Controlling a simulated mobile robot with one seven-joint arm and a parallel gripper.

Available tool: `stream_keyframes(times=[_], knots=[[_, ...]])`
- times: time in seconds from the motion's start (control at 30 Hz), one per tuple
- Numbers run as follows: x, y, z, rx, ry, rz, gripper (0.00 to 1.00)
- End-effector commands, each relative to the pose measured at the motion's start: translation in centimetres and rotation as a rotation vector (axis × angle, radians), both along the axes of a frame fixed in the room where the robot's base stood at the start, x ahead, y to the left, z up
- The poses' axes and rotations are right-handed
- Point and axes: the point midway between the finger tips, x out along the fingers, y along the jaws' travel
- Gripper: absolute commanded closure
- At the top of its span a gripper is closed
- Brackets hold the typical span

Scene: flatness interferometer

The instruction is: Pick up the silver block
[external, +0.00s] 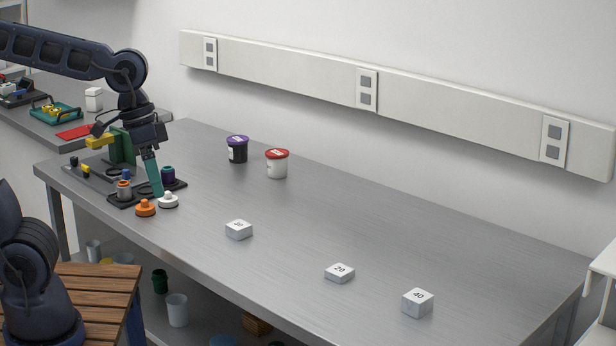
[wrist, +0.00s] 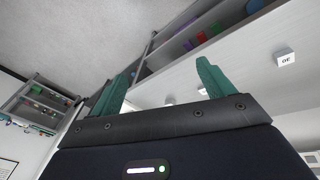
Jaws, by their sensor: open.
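Three silver blocks with numbers on top lie apart on the metal table. The left one (external: 238,230) has a label I cannot read surely, the middle one (external: 339,273) reads 20, and the right one (external: 417,302) reads 40. The frames do not show which is meant. My gripper (external: 157,188) has teal fingers pointing down at the table's left end, left of all three blocks and apart from them. In the wrist view my gripper (wrist: 162,68) is open with nothing between its fingers. A pale block (wrist: 286,58) with dark marking shows at upper right there.
An orange knob-like piece (external: 145,208) and a white one (external: 168,200) stand just below my gripper, near a dark fixture (external: 122,197). A purple-lidded jar (external: 237,149) and a red-lidded jar (external: 277,163) stand behind. The table around the blocks is clear.

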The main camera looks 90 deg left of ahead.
Motion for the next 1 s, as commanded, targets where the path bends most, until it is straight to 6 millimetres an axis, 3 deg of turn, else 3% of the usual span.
stream_keyframes(times=[0.53, 1.0], knots=[[10.9, 4.1, -2.6, -0.316, 0.260, 0.380, 0.19], [19.9, 10.7, -7.7, -0.603, 0.460, 0.701, 0.19]])
